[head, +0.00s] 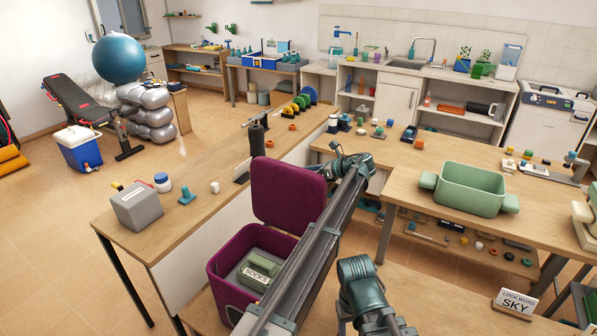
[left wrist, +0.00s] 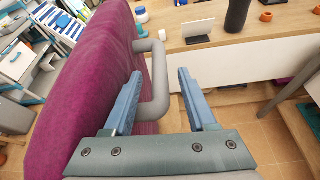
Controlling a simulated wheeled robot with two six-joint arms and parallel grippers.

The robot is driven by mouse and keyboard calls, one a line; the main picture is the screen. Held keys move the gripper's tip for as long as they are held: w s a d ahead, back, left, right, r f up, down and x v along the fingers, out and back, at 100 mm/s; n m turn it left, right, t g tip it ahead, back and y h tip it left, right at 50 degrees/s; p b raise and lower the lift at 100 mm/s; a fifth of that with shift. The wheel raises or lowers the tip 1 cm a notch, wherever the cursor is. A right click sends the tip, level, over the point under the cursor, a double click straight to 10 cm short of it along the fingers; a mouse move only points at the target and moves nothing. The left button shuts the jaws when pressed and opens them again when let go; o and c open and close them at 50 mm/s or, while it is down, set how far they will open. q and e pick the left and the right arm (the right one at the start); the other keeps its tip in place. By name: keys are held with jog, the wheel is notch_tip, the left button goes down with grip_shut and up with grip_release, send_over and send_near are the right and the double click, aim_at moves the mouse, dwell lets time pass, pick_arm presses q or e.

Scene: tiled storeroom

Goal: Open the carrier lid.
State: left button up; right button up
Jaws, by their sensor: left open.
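The purple carrier (head: 226,266) stands low in front of me in the head view, with its opening showing. Its lid (head: 288,195) stands about upright at the back edge of the carrier. In the left wrist view the lid (left wrist: 88,80) fills the left, and its grey loop handle (left wrist: 160,75) sticks out from its face. My left gripper (left wrist: 158,98) is open, with the handle's bar between its fingers; contact is not clear. In the head view its fingertips are hidden. My right gripper is not in view.
A box marked SOCKS (head: 259,272) lies inside the carrier. The bench behind holds a grey box (head: 137,208), a small stand (head: 242,170) and a black bottle (head: 257,138). A green tub (head: 470,190) and a LOCK WORD SKY sign (head: 517,302) stand to the right.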

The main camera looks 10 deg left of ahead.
pick_arm(q)
jog(key=p+v, duration=0.1)
jog(key=v, duration=0.3)
